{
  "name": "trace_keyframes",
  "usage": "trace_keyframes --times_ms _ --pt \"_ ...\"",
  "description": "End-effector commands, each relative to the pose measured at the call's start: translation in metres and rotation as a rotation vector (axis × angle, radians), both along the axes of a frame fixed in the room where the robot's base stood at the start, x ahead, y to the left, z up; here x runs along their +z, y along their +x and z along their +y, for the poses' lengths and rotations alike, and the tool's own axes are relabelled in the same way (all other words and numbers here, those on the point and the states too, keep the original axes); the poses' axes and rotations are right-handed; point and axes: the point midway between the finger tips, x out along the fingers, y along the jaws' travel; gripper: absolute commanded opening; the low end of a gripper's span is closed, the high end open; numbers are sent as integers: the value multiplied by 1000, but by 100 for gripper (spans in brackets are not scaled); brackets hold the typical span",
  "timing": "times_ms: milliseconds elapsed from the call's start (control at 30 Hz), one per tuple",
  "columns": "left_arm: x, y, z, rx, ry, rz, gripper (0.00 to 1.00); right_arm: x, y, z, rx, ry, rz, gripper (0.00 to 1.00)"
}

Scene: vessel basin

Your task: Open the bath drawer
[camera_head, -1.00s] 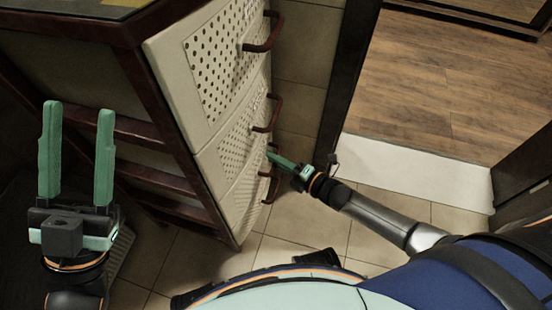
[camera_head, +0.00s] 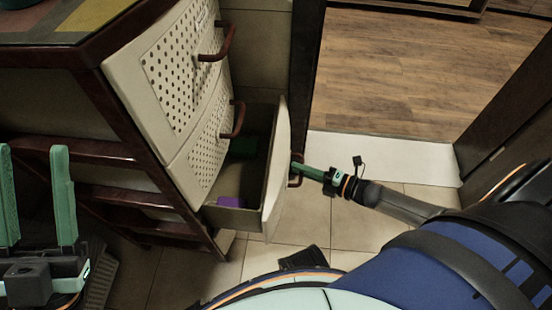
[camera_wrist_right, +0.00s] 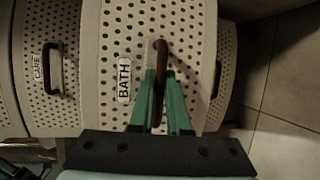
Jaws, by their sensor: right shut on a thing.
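My right gripper (camera_head: 299,169) is shut on the drawer's dark red handle (camera_wrist_right: 161,58). My left gripper (camera_head: 35,195) is at the lower left of the head view, its green fingers apart and empty, away from the drawer. A purple thing (camera_head: 231,201) and a dark green thing (camera_head: 243,147) lie inside the drawer.
Two closed drawers with handles are above, the middle one (camera_head: 206,130) and the top one (camera_head: 178,75). A CARE label (camera_wrist_right: 37,67) shows on a neighbouring drawer. Tiled floor (camera_head: 300,222) is free in front, and a doorway with wood floor (camera_head: 420,85) lies beyond.

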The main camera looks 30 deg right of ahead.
Motion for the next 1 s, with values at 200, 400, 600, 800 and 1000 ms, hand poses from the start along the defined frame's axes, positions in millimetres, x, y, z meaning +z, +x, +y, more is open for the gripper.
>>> trace_keyframes --times_ms 200,400,600,800,1000 --pt "-3 1 0 -1 -3 6 50 -1 -22 -40 1 0 2 0" --pt "-5 1 0 -1 -6 9 50 0 -36 -61 2 1 0 0" --pt "-5 1 0 -2 -7 10 50 0 -42 -70 2 2 -1 0" --pt "-5 1 0 -3 -8 10 50 0 -43 -71 2 2 -1 0" --pt "-5 1 0 -4 -8 10 50 0 -43 -71 2 1 -1 16"
